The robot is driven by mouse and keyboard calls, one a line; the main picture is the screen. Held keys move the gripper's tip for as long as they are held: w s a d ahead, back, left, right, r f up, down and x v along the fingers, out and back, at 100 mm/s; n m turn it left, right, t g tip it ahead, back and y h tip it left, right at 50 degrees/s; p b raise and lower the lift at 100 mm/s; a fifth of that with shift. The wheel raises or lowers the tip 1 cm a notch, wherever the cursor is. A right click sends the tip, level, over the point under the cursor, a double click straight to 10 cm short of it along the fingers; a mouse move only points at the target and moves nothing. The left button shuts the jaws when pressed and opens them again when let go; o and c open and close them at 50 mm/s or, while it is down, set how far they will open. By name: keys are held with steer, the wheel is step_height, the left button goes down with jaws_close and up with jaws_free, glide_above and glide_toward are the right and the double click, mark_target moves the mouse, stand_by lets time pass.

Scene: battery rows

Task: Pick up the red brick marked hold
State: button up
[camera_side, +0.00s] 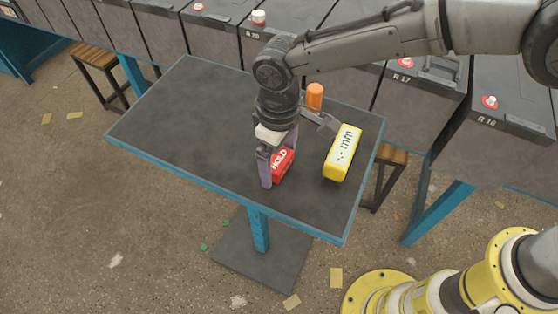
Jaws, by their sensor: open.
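The red brick (283,166) with white "HOLD" lettering lies on the dark table near its front edge. My gripper (271,176) is open and lowered at the brick, pointing down. One finger shows in front of the brick's left end and hides part of it. The other finger is mostly hidden, so I cannot tell whether the brick lies fully between the two or whether they touch it.
A yellow block (342,153) with black marks on a white label lies right of the red brick. An orange cylinder (315,96) stands behind. The table's (190,115) left half is clear. Grey battery boxes (420,103) line the back, and wooden stools (96,58) stand beside the table.

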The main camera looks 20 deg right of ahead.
steer(key=c, duration=1.1)
steer(key=shift+c, duration=0.3)
steer(key=shift+r, duration=0.15)
